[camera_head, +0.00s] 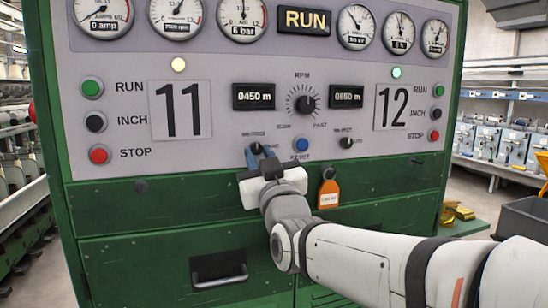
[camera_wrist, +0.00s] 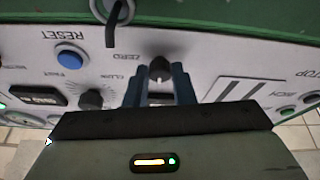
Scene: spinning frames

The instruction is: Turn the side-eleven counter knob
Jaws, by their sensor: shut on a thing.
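The side-eleven counter knob is a small dark knob (camera_wrist: 160,68) on the grey panel, under the 0450 m counter display (camera_head: 254,96). In the wrist view it sits between the tips of my two blue fingers. My gripper (camera_head: 262,158) reaches the panel below the big 11 (camera_head: 180,110) and is shut on this knob. In the head view the fingers mostly hide the knob.
The blue RESET button (camera_head: 301,144) and the side-twelve knob (camera_head: 346,143) are to the right. The RPM dial (camera_head: 302,102) is above. An orange tag (camera_head: 329,192) hangs from a lock close to my wrist. A drawer handle (camera_head: 218,268) is below.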

